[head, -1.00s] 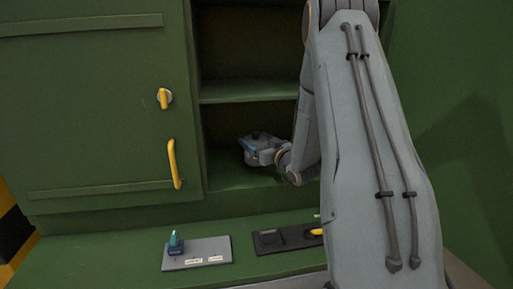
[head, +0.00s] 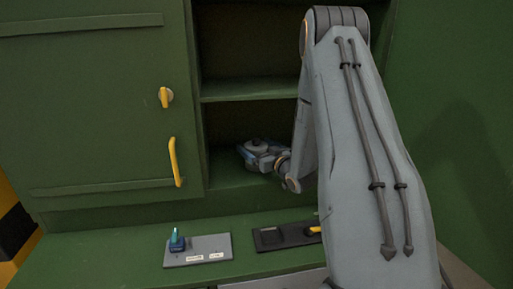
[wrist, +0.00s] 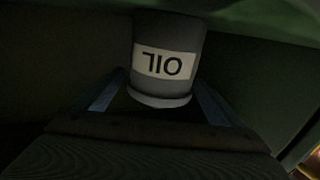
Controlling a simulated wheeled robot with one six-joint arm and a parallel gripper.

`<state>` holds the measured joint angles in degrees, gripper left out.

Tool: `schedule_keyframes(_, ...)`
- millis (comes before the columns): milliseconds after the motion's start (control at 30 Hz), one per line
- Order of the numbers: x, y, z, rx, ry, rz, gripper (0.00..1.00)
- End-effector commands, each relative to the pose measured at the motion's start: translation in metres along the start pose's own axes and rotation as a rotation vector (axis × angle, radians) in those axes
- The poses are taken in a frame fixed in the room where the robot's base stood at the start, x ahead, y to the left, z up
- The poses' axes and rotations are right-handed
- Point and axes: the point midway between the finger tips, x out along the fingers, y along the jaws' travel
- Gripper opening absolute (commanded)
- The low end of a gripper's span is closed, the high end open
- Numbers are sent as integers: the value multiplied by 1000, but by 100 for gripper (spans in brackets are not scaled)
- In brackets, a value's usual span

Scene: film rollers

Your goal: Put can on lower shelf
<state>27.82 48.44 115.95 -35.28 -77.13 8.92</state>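The can (wrist: 165,35) is dark grey with a pale label reading OIL, which appears upside down in the wrist view. It sits between the two blue-edged fingers of my gripper (wrist: 160,88), which seem to close on its sides; the exact contact is dark. In the head view the can's round top (head: 257,145) shows within my gripper (head: 248,155), inside the lower compartment. The lower shelf (head: 225,172) is the green floor of that compartment. The can's base is hidden in the head view, and I cannot tell whether it touches the shelf.
The upper shelf board (head: 250,88) runs above my gripper. A closed green door (head: 90,110) with a yellow handle (head: 174,162) stands left of the opening. Below, a ledge carries a grey panel with a teal switch (head: 176,240) and a black panel (head: 280,237).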

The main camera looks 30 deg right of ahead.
Motion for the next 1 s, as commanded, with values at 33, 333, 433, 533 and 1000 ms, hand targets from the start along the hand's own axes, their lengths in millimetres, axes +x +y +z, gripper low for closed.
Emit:
schedule_keyframes(33, 0, 0, 0, 0, 0, 0, 90)
schedule_keyframes(333, -15, 1, -2, -1, 0, 2, 90)
schedule_keyframes(433, -35, 1, -2, 0, 0, 3, 90)
schedule_keyframes(533, -56, 2, -1, 1, -1, 4, 90)
schedule_keyframes(1000, -118, -1, -2, -2, -7, 1, 90)
